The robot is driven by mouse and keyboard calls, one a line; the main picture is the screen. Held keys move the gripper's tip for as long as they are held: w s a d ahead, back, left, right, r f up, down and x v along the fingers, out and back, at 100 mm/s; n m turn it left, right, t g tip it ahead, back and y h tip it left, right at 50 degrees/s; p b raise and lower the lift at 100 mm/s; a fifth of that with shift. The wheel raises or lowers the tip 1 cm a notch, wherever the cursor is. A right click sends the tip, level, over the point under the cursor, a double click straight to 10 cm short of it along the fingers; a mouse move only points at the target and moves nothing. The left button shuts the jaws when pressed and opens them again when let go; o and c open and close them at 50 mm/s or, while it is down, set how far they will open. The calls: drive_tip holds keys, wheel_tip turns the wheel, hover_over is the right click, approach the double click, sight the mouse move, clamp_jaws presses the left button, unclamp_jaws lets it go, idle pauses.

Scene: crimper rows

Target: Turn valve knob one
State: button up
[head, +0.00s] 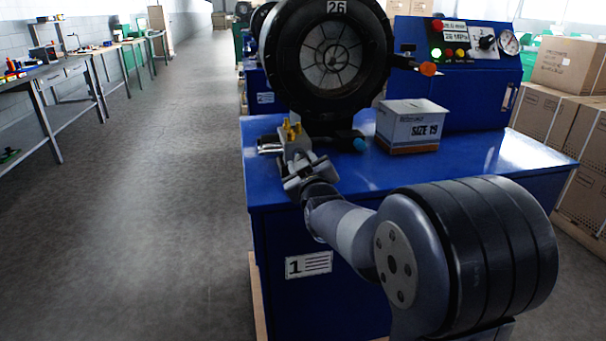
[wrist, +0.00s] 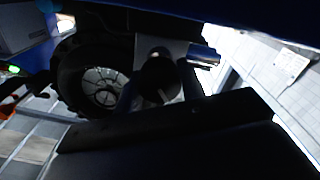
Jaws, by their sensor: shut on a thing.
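The machine marked 1 (head: 400,230) is a blue cabinet with a black round crimper head (head: 375,50). Its panel carries a black knob on a white plate (head: 487,42); I cannot tell if this is valve knob one. My gripper (head: 292,138) is low in front of the crimper head, at the left of the blue top, well away from the panel. In the dark wrist view, the crimper opening (wrist: 105,88) shows at left; the held piece is not clear there.
A box marked SIZE 19 (head: 411,128) stands on the blue top, right of my gripper. Orange-ended (head: 428,69) and blue-ended (head: 360,144) bars stick out of the machine. Cartons (head: 570,70) are stacked at right. Benches (head: 50,75) line the left wall; the aisle floor is clear.

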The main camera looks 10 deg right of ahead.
drive_tip(key=shift+n+b, duration=0.8)
drive_tip(key=shift+n, duration=0.4)
drive_tip(key=o, duration=1)
drive_tip(key=s, duration=1.1)
drive_tip(key=shift+w, duration=0.1)
drive_tip(key=w, duration=1)
drive_tip(key=shift+w, duration=0.4)
